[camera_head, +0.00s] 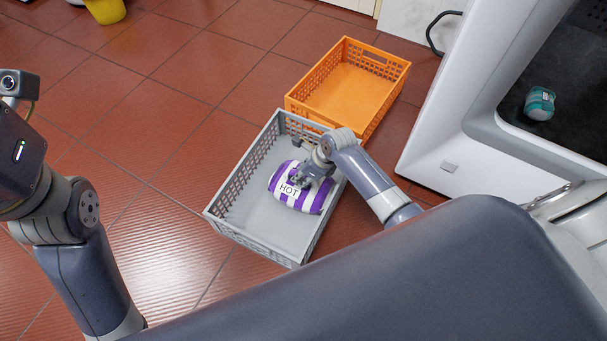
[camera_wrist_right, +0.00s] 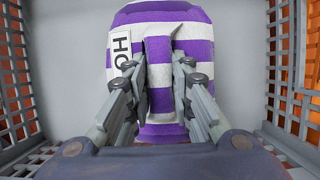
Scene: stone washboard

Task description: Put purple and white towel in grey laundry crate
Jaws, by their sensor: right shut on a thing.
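The purple and white towel (camera_head: 284,198) is a rolled striped bundle with a white label that reads "HOT". It is inside the walls of the grey laundry crate (camera_head: 240,230), above or on its floor; I cannot tell if it touches the floor. My right gripper (camera_head: 304,180) reaches in from the right and is shut on the towel. In the right wrist view the towel (camera_wrist_right: 200,48) lies between the two fingers (camera_wrist_right: 158,68), with grey crate walls (camera_wrist_right: 292,60) on both sides. My left gripper is not in view; only part of my left arm shows at the left.
An empty orange crate (camera_head: 350,88) stands right behind the grey crate. A white machine with a dark opening holds a teal bundle (camera_head: 539,103) at the right. A yellow bucket (camera_head: 105,9) is at the far left. Red tile floor is clear on the left.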

